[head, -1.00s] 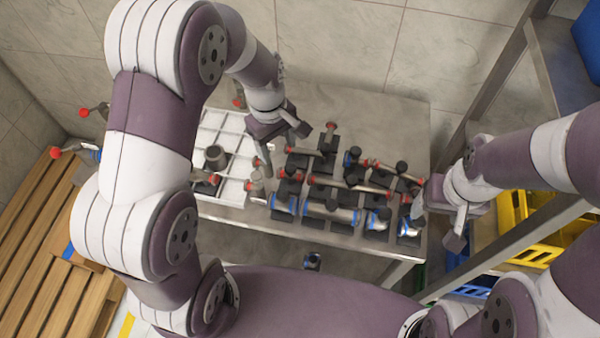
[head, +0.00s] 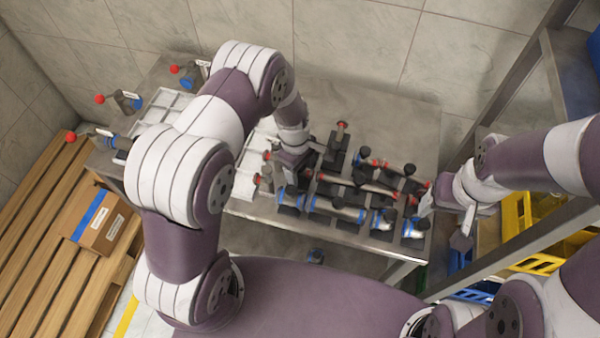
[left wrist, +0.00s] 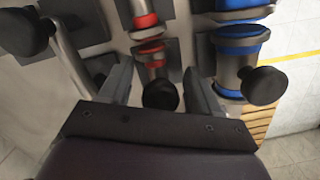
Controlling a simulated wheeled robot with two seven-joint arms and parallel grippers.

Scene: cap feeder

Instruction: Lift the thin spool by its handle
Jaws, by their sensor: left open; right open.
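A thin grey spool with red rings (left wrist: 148,35) sits on a dark holder in the left wrist view. Its black round knob (left wrist: 160,95) lies between the two fingers of my left gripper (left wrist: 160,90), which are apart with gaps on both sides. In the head view my left gripper (head: 303,172) is low over the left end of the spool rows and hides most of this spool. Other thin red-ringed spools (head: 357,185) lie to the right. My right gripper (head: 450,217) is open and empty past the table's right edge.
A thicker blue-ringed spool (left wrist: 237,45) with a black knob (left wrist: 263,86) stands close to the right finger. Another black knob (left wrist: 27,33) is at the left. A white tray (head: 243,180) lies left of the spools. The table's back (head: 385,115) is clear.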

